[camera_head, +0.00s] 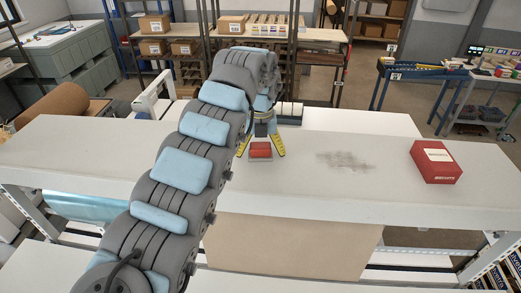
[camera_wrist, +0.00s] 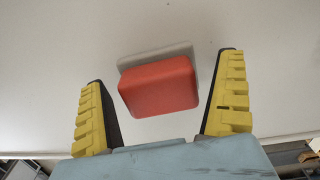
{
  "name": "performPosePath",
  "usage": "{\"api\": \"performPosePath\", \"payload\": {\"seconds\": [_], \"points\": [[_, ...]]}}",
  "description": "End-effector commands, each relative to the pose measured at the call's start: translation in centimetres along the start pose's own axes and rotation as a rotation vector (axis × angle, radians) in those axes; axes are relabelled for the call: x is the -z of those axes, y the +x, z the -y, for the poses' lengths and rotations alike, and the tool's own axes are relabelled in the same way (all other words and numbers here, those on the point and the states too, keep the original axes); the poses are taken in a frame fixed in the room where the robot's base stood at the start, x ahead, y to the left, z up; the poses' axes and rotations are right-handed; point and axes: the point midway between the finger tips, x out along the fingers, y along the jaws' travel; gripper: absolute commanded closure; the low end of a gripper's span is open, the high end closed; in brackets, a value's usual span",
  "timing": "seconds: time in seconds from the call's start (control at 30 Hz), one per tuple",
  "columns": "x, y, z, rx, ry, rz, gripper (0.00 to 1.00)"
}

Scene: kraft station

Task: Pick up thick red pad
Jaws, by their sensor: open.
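The thick red pad (camera_head: 260,150) lies on a light grey flat base on the white table, near the table's middle. My gripper (camera_head: 262,148) is open above the table, with one yellow finger on each side of the pad. In the wrist view the gripper (camera_wrist: 163,66) has clear gaps to the pad on both sides, and neither finger touches it.
A red box with a white label (camera_head: 436,162) stands at the right of the white table (camera_head: 330,185). A grey smudge (camera_head: 345,160) marks the surface between it and the pad. A white block-like object (camera_head: 290,113) stands behind the gripper. The table's right half is mostly clear.

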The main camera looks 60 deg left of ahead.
Motion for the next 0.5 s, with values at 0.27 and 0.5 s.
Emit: {"api": "performPosePath", "payload": {"seconds": [0.27, 0.5], "points": [[-0.01, 0.04, -0.01, 0.0, 0.0, 0.001, 0.14], [-0.01, 0.03, 0.0, 0.0, 0.0, 0.001, 0.65]]}}
